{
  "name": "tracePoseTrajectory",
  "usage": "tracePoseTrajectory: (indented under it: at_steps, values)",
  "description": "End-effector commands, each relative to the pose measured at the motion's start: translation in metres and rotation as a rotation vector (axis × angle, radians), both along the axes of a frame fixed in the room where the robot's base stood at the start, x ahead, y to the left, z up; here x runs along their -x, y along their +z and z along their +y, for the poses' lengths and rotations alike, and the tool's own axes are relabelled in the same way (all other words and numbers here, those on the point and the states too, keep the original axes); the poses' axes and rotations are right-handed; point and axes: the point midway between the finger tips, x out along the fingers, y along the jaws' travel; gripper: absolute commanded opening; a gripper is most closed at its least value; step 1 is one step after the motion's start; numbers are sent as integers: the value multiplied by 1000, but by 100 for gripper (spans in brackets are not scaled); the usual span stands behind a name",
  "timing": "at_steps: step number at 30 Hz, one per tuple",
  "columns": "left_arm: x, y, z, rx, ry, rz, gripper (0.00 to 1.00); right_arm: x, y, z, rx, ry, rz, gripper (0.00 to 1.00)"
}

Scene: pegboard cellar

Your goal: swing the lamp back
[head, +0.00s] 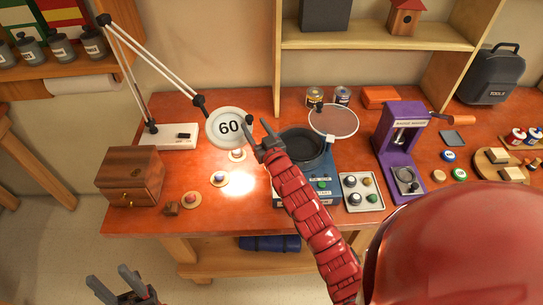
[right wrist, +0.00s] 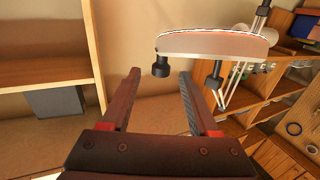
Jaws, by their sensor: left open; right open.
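The desk lamp has a white base (head: 168,136), a thin jointed arm (head: 150,58) and a round pale head (head: 229,127) marked 60. Its head hangs over the table and lights a bright patch. My right gripper (head: 260,136) is open just right of the lamp head. In the right wrist view, the lamp head (right wrist: 215,44) is ahead of the right gripper (right wrist: 160,75), and a dark knob under it shows between the open fingertips. I cannot tell if they touch. My left gripper (head: 120,284) is open and empty, low in front of the table.
A wooden box (head: 130,178) stands by the lamp base. Small round pieces on discs (head: 219,179) lie under the lamp. A dark pot (head: 303,148) on a blue unit, a round mesh screen (head: 334,121) and a purple machine (head: 397,140) stand to the right.

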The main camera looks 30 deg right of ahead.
Motion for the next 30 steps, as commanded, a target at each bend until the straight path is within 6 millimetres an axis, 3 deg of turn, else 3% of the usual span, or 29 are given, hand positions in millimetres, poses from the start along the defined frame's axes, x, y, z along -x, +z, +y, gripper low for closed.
tracePoseTrajectory:
  at_steps: [10, 15, 16, 22, 30]
  values:
    - [0, -29, 0, 0, 0, 0, 50, 71, -4, 2, 0, -1, -2, 61]
    - [0, -37, 0, 0, 0, 0, 50, 102, -3, 3, 1, 0, 0, 61]
    - [0, -31, 0, 0, 0, 0, 50, 107, 0, 2, 0, -3, 4, 61]
    - [0, -27, 0, 0, 0, 0, 50, 124, 1, 3, 0, 0, -1, 61]
    - [0, -27, 0, 0, 0, 0, 50, 127, 0, 4, 0, 1, -1, 61]
